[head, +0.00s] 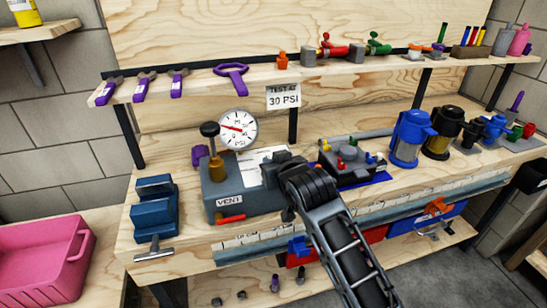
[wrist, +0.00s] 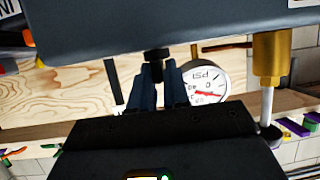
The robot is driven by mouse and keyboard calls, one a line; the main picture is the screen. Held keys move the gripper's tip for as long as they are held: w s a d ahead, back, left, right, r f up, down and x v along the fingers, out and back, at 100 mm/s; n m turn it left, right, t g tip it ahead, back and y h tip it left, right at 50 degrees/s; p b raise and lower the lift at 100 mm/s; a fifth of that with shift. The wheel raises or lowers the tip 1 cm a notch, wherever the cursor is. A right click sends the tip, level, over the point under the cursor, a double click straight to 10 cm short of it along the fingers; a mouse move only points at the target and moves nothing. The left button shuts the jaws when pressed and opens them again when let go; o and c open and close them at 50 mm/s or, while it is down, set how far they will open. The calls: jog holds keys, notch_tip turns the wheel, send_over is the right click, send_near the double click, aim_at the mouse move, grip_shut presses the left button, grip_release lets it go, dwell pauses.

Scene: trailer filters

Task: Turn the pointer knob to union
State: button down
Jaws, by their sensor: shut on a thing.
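The pointer knob (wrist: 157,55) is a small black piece against the edge of a blue-grey housing in the wrist view. My gripper (wrist: 158,70) has its two dark blue fingers closed around the knob. The knob's pointer and any "union" mark cannot be made out. In the head view, the blue-grey test unit (head: 245,196) with a VENT label stands on the bench. My gripper (head: 272,174) is at its right end there, and my wrist hides the knob.
A pressure gauge (head: 238,129) and a brass pump with a black ball handle (head: 210,130) rise from the unit. A blue vise (head: 154,208) stands left. A tray of small coloured parts (head: 347,161) and blue and black filters (head: 409,138) stand right. A tool shelf (head: 335,66) runs above.

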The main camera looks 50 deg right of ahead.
jog(key=shift+m+g+h, duration=0.3)
jog(key=shift+m, duration=0.1)
jog(key=c, duration=1.2)
grip_release()
jog(key=v, duration=0.7)
jog(key=shift+s+a, duration=0.25)
jog(key=shift+r, duration=0.1)
